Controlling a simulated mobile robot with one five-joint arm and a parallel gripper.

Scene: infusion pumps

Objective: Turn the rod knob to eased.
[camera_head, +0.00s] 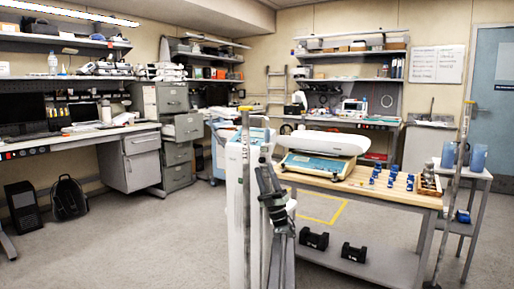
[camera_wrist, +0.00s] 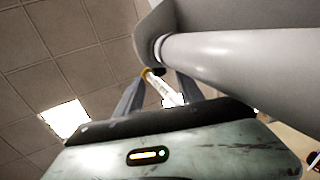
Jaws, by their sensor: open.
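A tall narrow rod (camera_head: 245,150) with a yellowish top stands upright at the centre of the head view, in front of the white column. A second upright rod (camera_head: 463,130) stands at the right, by the table end. I cannot make out a knob or its setting on either. My gripper (camera_head: 265,168) points upward just right of the centre rod. In the wrist view my gripper (camera_wrist: 158,88) is open. A pale marked rod with a yellow end (camera_wrist: 158,84) shows between its fingers; I cannot tell how far beyond them it is.
A wooden-topped table (camera_head: 400,197) with a scale (camera_head: 325,152) and several blue pieces stands to the right. Black weights (camera_head: 314,240) sit on its lower shelf. A small side table (camera_head: 480,175) holds blue jugs.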

